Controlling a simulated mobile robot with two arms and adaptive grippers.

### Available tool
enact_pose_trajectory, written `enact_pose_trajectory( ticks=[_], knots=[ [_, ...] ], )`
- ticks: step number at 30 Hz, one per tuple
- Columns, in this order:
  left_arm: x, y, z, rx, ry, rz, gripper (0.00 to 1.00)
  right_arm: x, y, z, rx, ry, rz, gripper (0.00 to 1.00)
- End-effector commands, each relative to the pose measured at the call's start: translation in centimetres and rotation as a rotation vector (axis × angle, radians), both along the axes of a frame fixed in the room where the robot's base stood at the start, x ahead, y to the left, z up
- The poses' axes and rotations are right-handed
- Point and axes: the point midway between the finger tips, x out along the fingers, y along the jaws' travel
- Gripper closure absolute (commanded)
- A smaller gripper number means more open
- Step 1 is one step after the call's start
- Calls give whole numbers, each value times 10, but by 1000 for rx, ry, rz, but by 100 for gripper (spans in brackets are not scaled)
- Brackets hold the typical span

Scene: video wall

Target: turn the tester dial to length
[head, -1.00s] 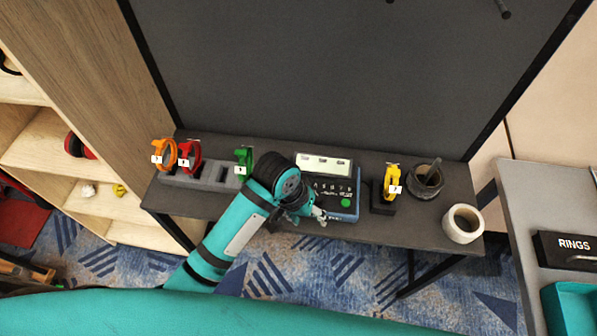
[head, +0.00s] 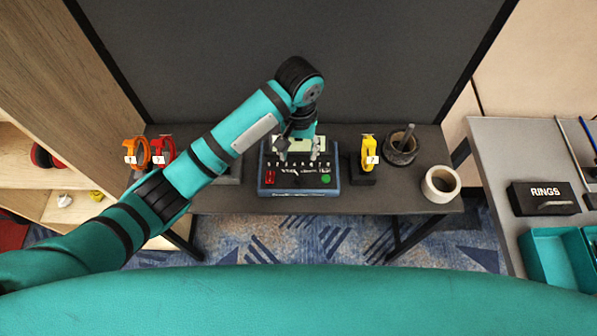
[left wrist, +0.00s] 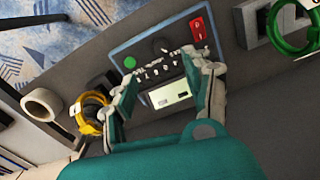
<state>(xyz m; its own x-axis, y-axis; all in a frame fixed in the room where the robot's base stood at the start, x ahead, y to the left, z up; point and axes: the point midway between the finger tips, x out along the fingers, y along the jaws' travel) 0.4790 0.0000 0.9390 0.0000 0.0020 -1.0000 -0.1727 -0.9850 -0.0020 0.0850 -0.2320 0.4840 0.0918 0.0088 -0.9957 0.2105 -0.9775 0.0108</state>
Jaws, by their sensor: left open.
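The tester (head: 300,190) is a dark box with a blue base on the shelf. It has a light display strip, a row of pale marks, a red switch (head: 270,176) and a green button (head: 325,179). In the left wrist view the tester (left wrist: 122,48) shows a dark round knob (left wrist: 160,46), which looks like the dial; its setting is too small to read. My left gripper (head: 299,153) points down over the tester, its fingers apart. In the left wrist view the fingers (left wrist: 160,75) flank the display and marks, with nothing between them. My right gripper is not in view.
A yellow clamp-like item (head: 369,152) stands right of the tester, with a dark pot (head: 399,152) and a white tape roll (head: 440,184) beyond. Orange (head: 136,152) and red (head: 163,151) ones stand left. A green ring (left wrist: 292,40) shows in the left wrist view.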

Motion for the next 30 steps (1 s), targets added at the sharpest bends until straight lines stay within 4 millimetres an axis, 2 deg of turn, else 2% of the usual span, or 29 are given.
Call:
enact_pose_trajectory(
  ticks=[9,15,21,30],
  knots=[
    [-1,1,-71,2,2,0,48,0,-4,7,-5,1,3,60],
    [0,1,-105,1,1,0,48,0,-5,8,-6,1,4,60],
    [0,1,-121,0,-1,-1,48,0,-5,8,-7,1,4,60],
    [0,1,-124,-1,-2,-1,48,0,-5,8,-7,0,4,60]
  ],
)
